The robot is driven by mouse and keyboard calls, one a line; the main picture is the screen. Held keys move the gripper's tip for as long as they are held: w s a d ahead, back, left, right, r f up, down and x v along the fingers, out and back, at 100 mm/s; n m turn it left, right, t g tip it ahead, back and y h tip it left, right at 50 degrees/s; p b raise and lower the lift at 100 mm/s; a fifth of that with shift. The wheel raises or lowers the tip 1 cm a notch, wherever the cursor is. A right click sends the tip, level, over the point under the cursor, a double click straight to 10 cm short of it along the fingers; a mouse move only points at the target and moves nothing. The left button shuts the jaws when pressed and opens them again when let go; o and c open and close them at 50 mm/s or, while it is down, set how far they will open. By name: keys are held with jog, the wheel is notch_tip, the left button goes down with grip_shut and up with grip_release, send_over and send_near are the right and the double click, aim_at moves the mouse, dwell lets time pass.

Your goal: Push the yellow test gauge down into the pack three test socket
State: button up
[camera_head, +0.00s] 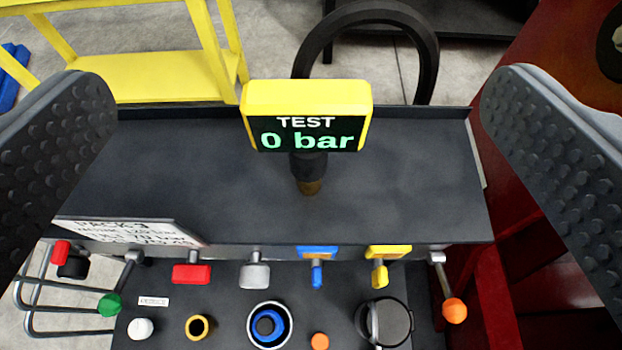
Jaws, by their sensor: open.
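The yellow test gauge (307,92) is in the upper middle of the view, with a dark screen reading "TEST 0 bar". Its dark stem and brass tip (309,186) point down over a dark grey panel top (400,195). I cannot tell whether the tip touches anything. My gripper (298,150) is open, with one ribbed finger at the left edge and one at the right edge. The gauge is between the fingers, with wide gaps on both sides. I cannot make out which opening is the pack three test socket.
A white label reading "PACK 3" (125,232) is on the panel's left. Below are red (191,273), grey, blue and yellow levers, plus several round fittings. Green- and orange-knobbed levers (455,310) flank them. A black hose loop (425,50) is behind; red structure is right, a yellow frame (175,75) upper left.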

send_near(309, 125)
jog(key=x, duration=0.8)
jog(key=shift+w, duration=0.2)
jog(key=shift+w+f+g, duration=0.3)
jog(key=shift+w, duration=0.35)
jog(key=shift+b+x, duration=0.5)
jog(key=shift+x, duration=1.4)
jog(key=shift+r, duration=0.15)
jog(key=c, duration=1.1)
jog(key=shift+r, duration=0.1)
